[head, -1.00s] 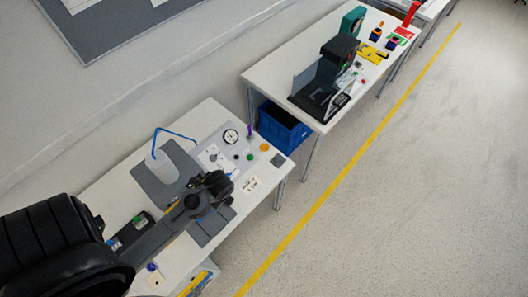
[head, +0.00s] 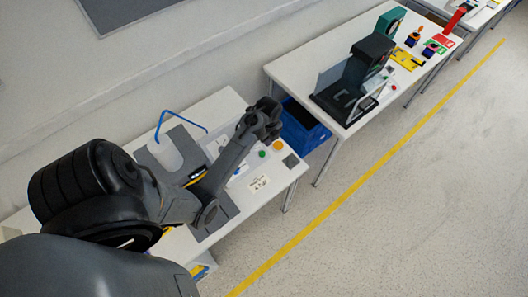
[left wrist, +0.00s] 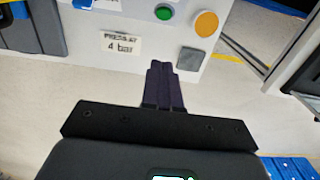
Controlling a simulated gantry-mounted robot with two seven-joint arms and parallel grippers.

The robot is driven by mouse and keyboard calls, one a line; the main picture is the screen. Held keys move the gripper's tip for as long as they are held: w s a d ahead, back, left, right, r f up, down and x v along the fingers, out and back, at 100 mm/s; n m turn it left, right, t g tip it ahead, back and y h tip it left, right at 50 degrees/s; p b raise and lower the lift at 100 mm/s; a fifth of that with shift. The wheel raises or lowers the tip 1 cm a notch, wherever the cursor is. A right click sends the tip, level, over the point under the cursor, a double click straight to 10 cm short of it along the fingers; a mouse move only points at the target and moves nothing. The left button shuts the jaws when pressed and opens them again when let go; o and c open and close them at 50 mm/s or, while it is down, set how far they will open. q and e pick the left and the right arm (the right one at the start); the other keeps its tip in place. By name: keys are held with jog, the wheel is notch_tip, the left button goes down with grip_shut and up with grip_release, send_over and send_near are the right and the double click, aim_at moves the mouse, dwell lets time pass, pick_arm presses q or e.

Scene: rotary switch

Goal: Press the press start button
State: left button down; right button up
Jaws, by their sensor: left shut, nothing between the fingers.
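A green button (head: 262,154) and an orange button (head: 278,145) sit on a light panel on the near table. In the left wrist view the green button (left wrist: 164,12) and the orange one (left wrist: 206,22) lie beyond my fingertips. No start marking is readable on either. A card (left wrist: 121,43) reads "PRESS AT 4 bar". My left gripper (head: 270,120) is over the panel's far side and hides part of it, including the gauge. In the left wrist view its dark fingers (left wrist: 163,66) are together and empty, left of a grey square (left wrist: 190,60). My right gripper is out of view.
A blue crate (head: 303,135) sits between the tables. The second table (head: 300,65) carries a dark machine (head: 365,65). The floor to the right is clear, with a yellow line.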

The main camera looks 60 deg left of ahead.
pick_arm(q)
jog(key=shift+f, duration=0.1)
send_over(264, 156)
jog(key=f, duration=1.2)
jog(key=shift+d, duration=0.3)
jog(key=shift+s+a+f, duration=0.15)
jog(key=shift+a+f, duration=0.2)
jog(key=shift+f, duration=0.1)
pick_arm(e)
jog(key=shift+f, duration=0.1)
